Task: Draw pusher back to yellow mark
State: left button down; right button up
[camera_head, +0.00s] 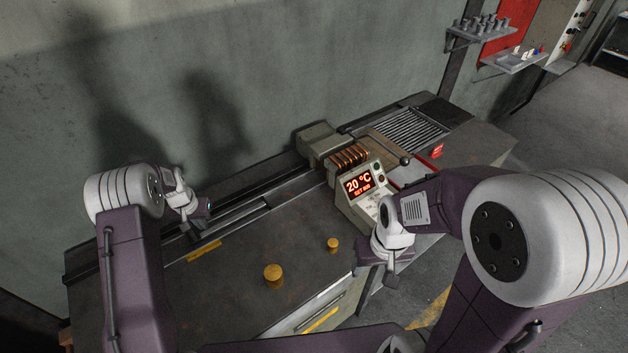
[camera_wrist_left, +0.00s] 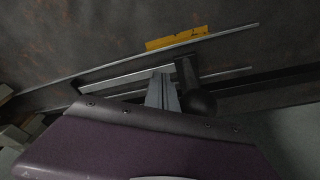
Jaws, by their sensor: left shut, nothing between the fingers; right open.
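The yellow mark (camera_head: 204,251) is a strip on the bench top beside the long rail (camera_head: 238,212). It also shows in the left wrist view (camera_wrist_left: 176,38). My left gripper (camera_head: 194,230) is over the rail close to the yellow mark. Its grey fingers (camera_wrist_left: 163,88) are together with nothing between them. A dark upright piece with a rounded knob (camera_wrist_left: 199,103), which looks like part of the pusher, is right beside the fingers in the left wrist view. I cannot tell if they touch. My right gripper (camera_head: 391,279) is open and empty at the bench's front edge.
A heater with copper coils (camera_head: 349,157) and a control box reading 20 °C (camera_head: 358,184) stand at the rail's far end. Two brass cylinders, a larger (camera_head: 273,276) and a smaller (camera_head: 333,245), stand on the bench. A wall runs behind.

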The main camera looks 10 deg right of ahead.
pick_arm(q)
notch_tip(320, 180, up, 13)
jog(key=w+d+p, duration=0.1)
jog(key=d+p, duration=0.1)
jog(key=p, duration=0.7)
jog(key=shift+w+d, duration=0.15)
jog(key=shift+d, duration=0.1)
pick_arm(e)
notch_tip(320, 180, up, 9)
jog(key=shift+w+d, duration=0.2)
jog(key=shift+d, duration=0.2)
jog(key=shift+a+f, duration=0.1)
